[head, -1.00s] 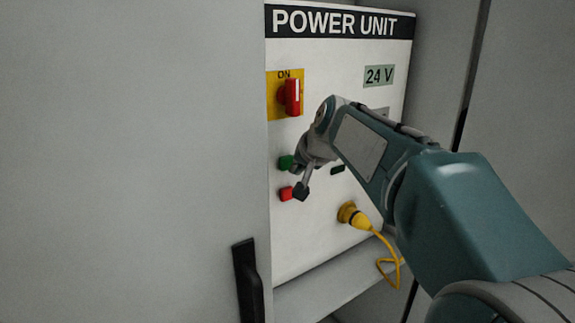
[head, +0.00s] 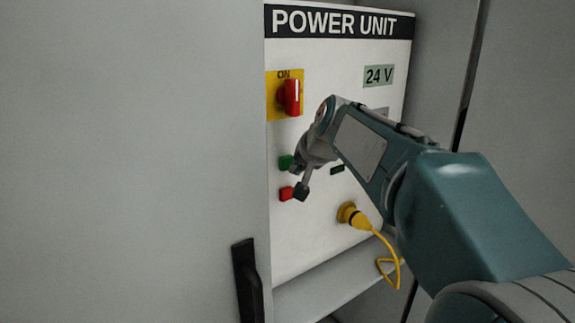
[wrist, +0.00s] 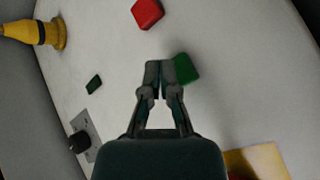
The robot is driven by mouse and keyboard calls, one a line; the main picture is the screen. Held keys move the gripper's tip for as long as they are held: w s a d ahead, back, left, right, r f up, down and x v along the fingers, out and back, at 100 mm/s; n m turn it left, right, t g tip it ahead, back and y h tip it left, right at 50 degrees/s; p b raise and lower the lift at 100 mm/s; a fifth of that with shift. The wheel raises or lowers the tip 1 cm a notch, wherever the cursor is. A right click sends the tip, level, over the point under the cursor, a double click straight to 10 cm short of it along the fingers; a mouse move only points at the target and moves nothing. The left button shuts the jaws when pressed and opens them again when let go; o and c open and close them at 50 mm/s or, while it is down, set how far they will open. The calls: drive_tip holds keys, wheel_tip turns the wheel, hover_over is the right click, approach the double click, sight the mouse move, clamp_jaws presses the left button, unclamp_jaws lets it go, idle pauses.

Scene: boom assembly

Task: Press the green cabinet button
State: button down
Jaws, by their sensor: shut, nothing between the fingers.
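The green button (head: 286,162) sits on the white power unit panel (head: 330,240), above the red button (head: 286,194). In the wrist view the green button (wrist: 186,69) shows just right of my fingertips, partly hidden behind them. My gripper (wrist: 159,66) is shut with nothing in it, its fingertips pointing at the panel close beside the green button. I cannot tell whether the fingertips touch the button or the panel. In the head view my wrist and arm cover the middle of the panel.
A red rotary switch (head: 291,97) on a yellow plate is above the buttons. A yellow plug (head: 350,214) with a yellow cable sticks out at lower right. A grey cabinet door (head: 130,160) with a black handle (head: 248,280) stands at left.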

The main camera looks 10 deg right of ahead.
drive_tip(key=shift+w, duration=0.1)
drive_tip(key=shift+w+a, duration=0.15)
drive_tip(key=shift+w, duration=0.1)
drive_tip(key=shift+w+a, duration=0.2)
drive_tip(key=shift+w, duration=0.25)
idle(1.0)
drive_tip(key=shift+s, duration=0.1)
drive_tip(key=shift+s+d, duration=0.4)
drive_tip(key=shift+s, duration=0.35)
drive_tip(key=s, duration=0.1)
drive_tip(key=s+d, duration=0.1)
drive_tip(key=s, duration=0.1)
drive_tip(key=s+d, duration=0.1)
drive_tip(key=shift+s, duration=0.35)
drive_tip(key=shift+a, duration=0.1)
idle(0.6)
